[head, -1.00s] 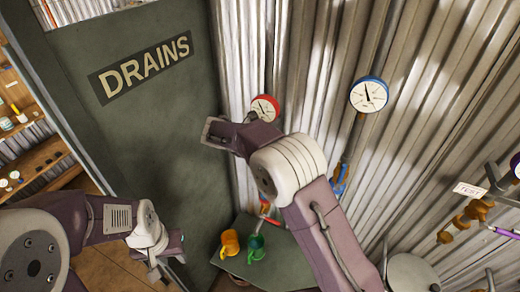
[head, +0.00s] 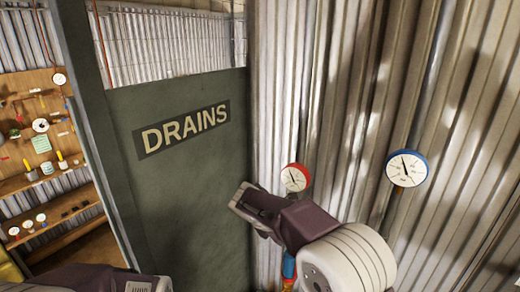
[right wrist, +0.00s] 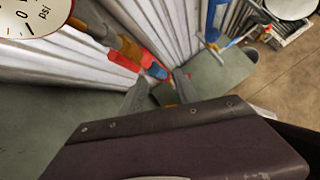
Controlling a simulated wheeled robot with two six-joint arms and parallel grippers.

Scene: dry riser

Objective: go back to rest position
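My right gripper (head: 250,205) is raised in the head view, in front of the right edge of the green DRAINS panel (head: 190,190) and left of the red-rimmed gauge (head: 295,178). In the right wrist view its two fingers (right wrist: 158,88) stand apart, with no object visibly held between them. My left arm shows only as a link at the bottom left of the head view. The left gripper is out of the picture.
A blue-rimmed gauge (head: 407,169) is on the corrugated wall (head: 460,220) at right. A shelf unit (head: 60,190) with small items stands at far left. Red and blue pipe fittings (right wrist: 150,65) run along the wall in the right wrist view, near the fingers.

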